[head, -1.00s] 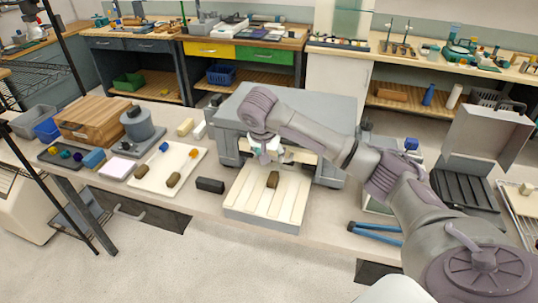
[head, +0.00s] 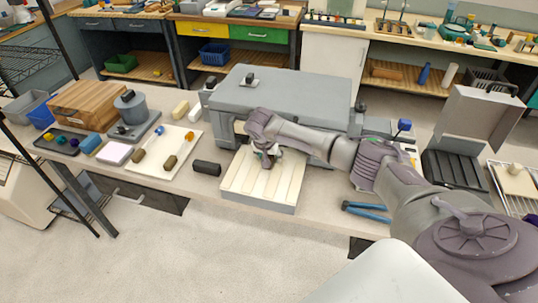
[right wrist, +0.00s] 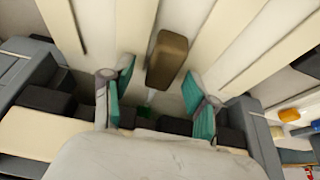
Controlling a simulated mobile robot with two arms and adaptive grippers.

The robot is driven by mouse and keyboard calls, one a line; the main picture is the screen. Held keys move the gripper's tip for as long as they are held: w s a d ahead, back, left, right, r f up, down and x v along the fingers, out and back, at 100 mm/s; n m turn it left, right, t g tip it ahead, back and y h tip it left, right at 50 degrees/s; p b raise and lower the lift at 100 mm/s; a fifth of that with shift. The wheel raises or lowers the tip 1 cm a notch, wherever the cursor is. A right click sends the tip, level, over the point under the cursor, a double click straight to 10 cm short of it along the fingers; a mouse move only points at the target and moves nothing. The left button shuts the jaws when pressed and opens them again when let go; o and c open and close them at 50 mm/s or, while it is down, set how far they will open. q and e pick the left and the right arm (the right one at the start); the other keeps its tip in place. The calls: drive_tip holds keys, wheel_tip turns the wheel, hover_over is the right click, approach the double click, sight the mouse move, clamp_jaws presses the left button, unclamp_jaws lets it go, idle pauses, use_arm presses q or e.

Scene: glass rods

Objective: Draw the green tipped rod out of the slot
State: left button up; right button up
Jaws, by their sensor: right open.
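The rod has a brown block-like end (right wrist: 167,60), a short pale glassy shaft and a dark green tip (right wrist: 144,110), seen in the right wrist view. It lies on the cream slotted board (head: 250,186), its tip towards the grey machine (head: 285,95). My right gripper (head: 268,158) is low over the board's back edge. In the right wrist view its teal-padded fingers (right wrist: 159,72) are open, one on each side of the rod, with gaps. In the head view the gripper mostly hides the rod. My left gripper is not in view.
A black block (head: 207,168) lies left of the board. A white tray (head: 150,170) with similar rods stands farther left. Blue-handled pliers (head: 366,210) and a black ribbed tray (head: 455,178) are to the right. The bench front edge is close to the board.

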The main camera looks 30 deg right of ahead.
drive_tip(key=shift+f, duration=0.15)
clamp_jaws()
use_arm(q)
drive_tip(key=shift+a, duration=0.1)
